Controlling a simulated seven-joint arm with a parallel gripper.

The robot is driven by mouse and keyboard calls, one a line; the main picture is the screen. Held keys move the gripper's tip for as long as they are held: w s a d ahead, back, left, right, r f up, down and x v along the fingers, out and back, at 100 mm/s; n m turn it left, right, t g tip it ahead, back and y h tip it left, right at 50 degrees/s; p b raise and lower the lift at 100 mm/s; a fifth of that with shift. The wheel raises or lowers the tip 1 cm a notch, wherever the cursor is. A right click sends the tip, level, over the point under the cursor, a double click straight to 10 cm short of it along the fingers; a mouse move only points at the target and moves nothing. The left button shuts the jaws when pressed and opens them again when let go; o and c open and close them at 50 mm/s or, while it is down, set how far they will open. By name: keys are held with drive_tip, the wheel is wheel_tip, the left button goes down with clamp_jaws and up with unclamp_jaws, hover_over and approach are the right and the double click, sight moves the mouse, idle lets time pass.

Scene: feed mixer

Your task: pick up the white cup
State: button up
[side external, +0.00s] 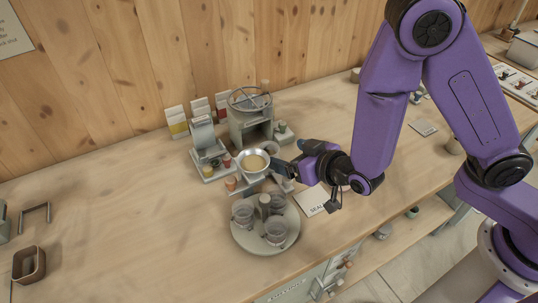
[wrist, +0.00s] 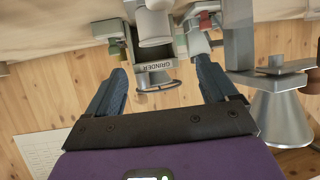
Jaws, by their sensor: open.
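A pale white, cup-like cylinder (wrist: 153,26) shows at the top middle of the wrist view, in front of the machine labelled GRINDER; I take it to be the white cup. In the side view a small pale round form (side external: 271,147) beside the machine may be the same cup, but it is too small to be sure. My gripper (side external: 281,172) is beside the metal bowl in the side view. In the wrist view my gripper (wrist: 160,68) has its two blue fingers wide apart, with nothing held. The cylinder appears beyond the fingertips, apart from them.
A metal bowl (side external: 254,162) with yellowish contents is close left of my gripper. The grinder machine (side external: 247,117) stands behind. A round tray (side external: 264,243) with glass cups is in front, and a white card (side external: 312,201) lies right of it. The table's left is mostly clear.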

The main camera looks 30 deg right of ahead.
sight(264, 147)
drive_tip(key=x, duration=0.6)
drive_tip(key=shift+w+f, duration=0.15)
drive_tip(key=shift+w, duration=0.1)
drive_tip(key=shift+f+x, duration=0.25)
drive_tip(key=shift+x, duration=2.4)
drive_tip(key=shift+s+d, duration=0.1)
drive_tip(key=shift+d, duration=0.1)
drive_tip(key=c, duration=1.1)
